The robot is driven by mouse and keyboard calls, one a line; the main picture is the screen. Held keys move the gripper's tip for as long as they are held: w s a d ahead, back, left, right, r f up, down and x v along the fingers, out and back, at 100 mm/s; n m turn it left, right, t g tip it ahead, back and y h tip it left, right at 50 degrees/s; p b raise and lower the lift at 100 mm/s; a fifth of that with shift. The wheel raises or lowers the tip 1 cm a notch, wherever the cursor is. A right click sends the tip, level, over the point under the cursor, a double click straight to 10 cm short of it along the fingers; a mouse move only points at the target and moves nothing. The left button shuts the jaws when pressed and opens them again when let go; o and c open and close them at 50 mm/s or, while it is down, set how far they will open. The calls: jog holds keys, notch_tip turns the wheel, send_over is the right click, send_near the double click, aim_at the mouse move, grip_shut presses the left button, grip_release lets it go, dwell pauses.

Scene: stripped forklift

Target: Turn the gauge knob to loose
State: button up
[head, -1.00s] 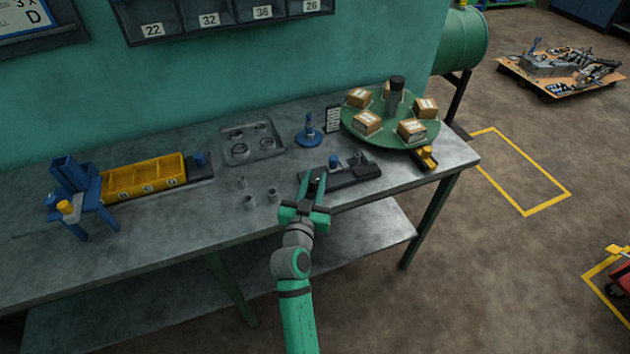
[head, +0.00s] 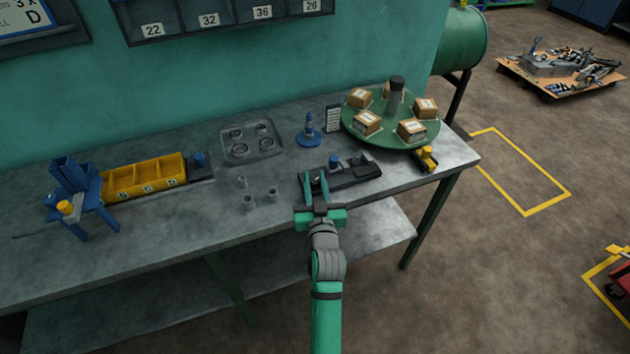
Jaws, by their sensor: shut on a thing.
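A dark gauge block (head: 345,177) lies near the front edge of the grey workbench. A short blue knob (head: 334,162) stands up near its middle. My gripper (head: 317,178) reaches over the bench's front edge to the block's left end. Its green fingers are shut on a small part there, which seems to be the gauge knob. The fingers mostly hide this part, so its shape and any marking on it cannot be read. The blue knob at the middle is apart from the fingers.
Several small metal cylinders (head: 249,201) stand left of my gripper. Behind are a metal tray (head: 239,158), a blue stand (head: 308,140) and a green turntable (head: 388,142) with boxes. A yellow bin (head: 127,189) and blue fixture (head: 84,192) stand left. Bench front-left is mostly clear.

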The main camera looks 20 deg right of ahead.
jog(key=shift+d+n+y, duration=0.15)
jog(key=shift+n+y, duration=1.3)
jog(key=shift+y, duration=0.85)
jog(key=shift+d+n+y, duration=0.15)
jog(key=shift+n+y, duration=1.3)
jog(key=shift+y, duration=0.85)
jog(key=n+g+y, duration=0.2)
jog(key=n+y, duration=0.1)
jog(key=y, duration=0.1)
jog(key=shift+a+n+g+y, duration=0.15)
jog(key=shift+n+g+y, duration=0.85)
jog(key=shift+y, duration=0.3)
jog(key=shift+f+g+y, duration=0.15)
jog(key=shift+g+y, duration=0.15)
jog(key=shift+y, duration=0.1)
jog(key=o, duration=1)
jog(key=shift+a+n, duration=0.1)
jog(key=shift+n, duration=0.2)
jog(key=shift+o, duration=0.2)
jog(key=v, duration=1.1)
